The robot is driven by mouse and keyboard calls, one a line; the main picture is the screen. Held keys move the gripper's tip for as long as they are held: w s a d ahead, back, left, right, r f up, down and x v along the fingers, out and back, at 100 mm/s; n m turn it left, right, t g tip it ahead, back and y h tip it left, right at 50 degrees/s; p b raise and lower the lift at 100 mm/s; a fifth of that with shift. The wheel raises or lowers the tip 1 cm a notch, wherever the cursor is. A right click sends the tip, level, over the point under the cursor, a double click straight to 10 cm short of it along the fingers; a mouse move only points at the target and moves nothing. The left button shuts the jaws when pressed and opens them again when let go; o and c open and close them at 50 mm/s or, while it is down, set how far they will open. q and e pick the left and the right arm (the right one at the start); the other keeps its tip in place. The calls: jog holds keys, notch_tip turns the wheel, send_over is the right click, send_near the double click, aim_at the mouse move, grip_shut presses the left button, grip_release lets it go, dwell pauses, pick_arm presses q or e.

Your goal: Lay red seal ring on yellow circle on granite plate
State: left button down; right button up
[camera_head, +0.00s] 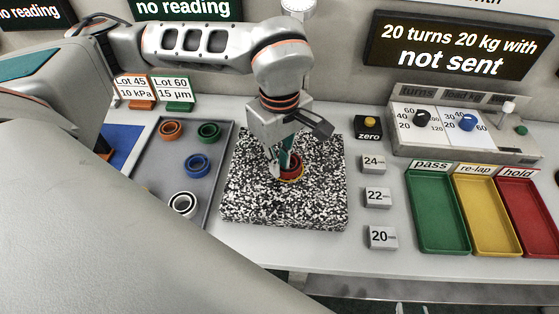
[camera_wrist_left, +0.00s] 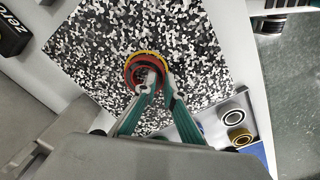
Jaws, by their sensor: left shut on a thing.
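The red seal ring (camera_head: 292,160) is at the yellow circle (camera_head: 290,181) on the black-and-white speckled granite plate (camera_head: 245,205). My left gripper (camera_head: 284,166) points down over the plate and is shut on the ring. In the left wrist view the green-sided fingers (camera_wrist_left: 157,84) grip the wall of the red ring (camera_wrist_left: 134,72), and part of the yellow circle (camera_wrist_left: 152,54) shows past its edge. The ring covers most of the circle. I cannot tell whether it touches the plate. My right gripper is not in view.
Left of the plate a grey tray (camera_head: 160,182) holds orange (camera_head: 171,130), green (camera_head: 209,131), blue (camera_head: 197,164) and black-white (camera_head: 184,204) rings. Right of it stand several small numbered blocks (camera_head: 377,198), a zero button (camera_head: 369,127), a dial console (camera_head: 465,130) and green, yellow and red trays (camera_head: 438,243).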

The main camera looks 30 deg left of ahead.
pick_arm(q)
jog(key=c, duration=2.1)
grip_release()
jog(key=shift+f, duration=0.15)
jog(key=shift+c, duration=0.2)
notch_tip(320, 180, up, 12)
jog(key=p, duration=0.1)
jog(key=shift+r, duration=0.2)
jog(key=shift+s, duration=0.1)
